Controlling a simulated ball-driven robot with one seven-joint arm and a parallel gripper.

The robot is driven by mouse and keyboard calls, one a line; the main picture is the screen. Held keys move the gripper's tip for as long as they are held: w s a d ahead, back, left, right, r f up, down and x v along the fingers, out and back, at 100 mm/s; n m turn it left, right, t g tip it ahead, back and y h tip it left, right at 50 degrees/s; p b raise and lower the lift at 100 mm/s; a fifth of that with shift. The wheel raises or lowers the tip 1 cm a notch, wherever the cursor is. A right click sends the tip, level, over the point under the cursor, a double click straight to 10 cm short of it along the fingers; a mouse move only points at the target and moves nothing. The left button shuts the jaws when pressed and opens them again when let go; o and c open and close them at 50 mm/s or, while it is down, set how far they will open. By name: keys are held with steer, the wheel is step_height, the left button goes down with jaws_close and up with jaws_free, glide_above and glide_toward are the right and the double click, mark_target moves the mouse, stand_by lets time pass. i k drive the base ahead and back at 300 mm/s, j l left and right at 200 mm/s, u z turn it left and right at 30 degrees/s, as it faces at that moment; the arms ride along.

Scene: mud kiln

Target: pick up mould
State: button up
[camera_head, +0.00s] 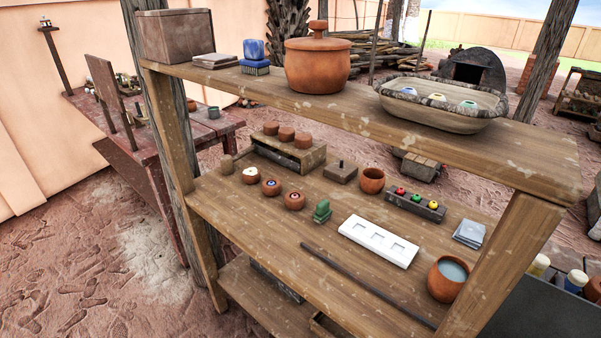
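A dark rod (366,285) lies in front of the mould, and a clay pot of pale liquid (447,279) stands to its right. A green object (322,211) is on its left; a dark bead holder (414,205) is behind. The upper shelf (340,109) overhangs the rear.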

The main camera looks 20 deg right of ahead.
mark_target(247, 179)
steer(key=i+j, duration=0.2)
steer(key=j, duration=0.15)
steer(key=i+j+z, duration=0.1)
steer(key=j, duration=0.25)
steer(key=i+j, duration=0.5)
steer(key=j, duration=0.2)
steer(key=z, duration=0.05)
